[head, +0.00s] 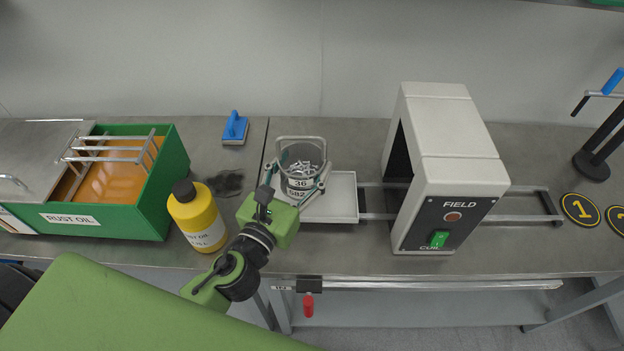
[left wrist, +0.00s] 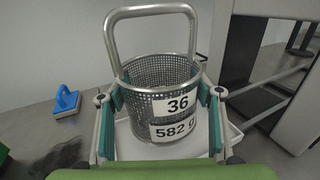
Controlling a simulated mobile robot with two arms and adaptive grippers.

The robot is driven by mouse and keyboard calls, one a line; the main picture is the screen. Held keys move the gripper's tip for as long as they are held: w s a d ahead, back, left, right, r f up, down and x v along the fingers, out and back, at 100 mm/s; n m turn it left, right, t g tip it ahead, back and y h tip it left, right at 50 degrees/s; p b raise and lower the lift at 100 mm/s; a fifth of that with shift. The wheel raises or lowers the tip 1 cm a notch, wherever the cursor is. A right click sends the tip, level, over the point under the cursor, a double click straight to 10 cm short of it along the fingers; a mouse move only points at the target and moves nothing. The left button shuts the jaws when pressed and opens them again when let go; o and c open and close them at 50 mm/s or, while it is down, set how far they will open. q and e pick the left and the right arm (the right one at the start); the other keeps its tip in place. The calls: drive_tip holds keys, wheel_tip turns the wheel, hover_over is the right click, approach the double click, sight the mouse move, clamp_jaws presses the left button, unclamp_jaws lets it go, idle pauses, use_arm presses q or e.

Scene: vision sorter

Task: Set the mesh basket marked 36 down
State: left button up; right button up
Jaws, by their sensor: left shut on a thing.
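The mesh basket marked 36 (head: 301,171) is a round metal basket with a tall loop handle. It holds several small shiny metal parts. In the left wrist view the basket (left wrist: 160,72) is upright, with labels "36" and "582 g". My left gripper (head: 302,190) is shut on the basket, one finger on each side; both green finger pads show in the left wrist view (left wrist: 163,95). My right gripper is not in view.
The field coil housing (head: 444,135) stands over rails (head: 520,205) right of the tray. A yellow bottle (head: 199,218), a green rust oil tank (head: 172,185) and a blue-handled block (head: 235,128) are left. Number discs (head: 580,209) and a black stand (head: 592,162) are at far right.

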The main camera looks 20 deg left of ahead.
use_arm(q)
drive_tip(key=shift+w+d+f, duration=0.55)
drive_tip(key=shift+w+f, duration=0.1)
drive_tip(key=shift+f, duration=0.25)
drive_tip(key=f, duration=0.1)
drive_tip(key=f+b, duration=0.2)
drive_tip(key=f, duration=0.1)
drive_tip(key=shift+w+d, duration=0.2)
drive_tip(key=shift+d, duration=0.05)
drive_tip(key=shift+r, duration=0.1)
drive_tip(key=o, duration=1.6)
drive_tip(key=shift+f, duration=0.2)
drive_tip(key=shift+o, duration=0.2)
drive_tip(key=shift+r, duration=0.15)
drive_tip(key=shift+a, duration=0.1)
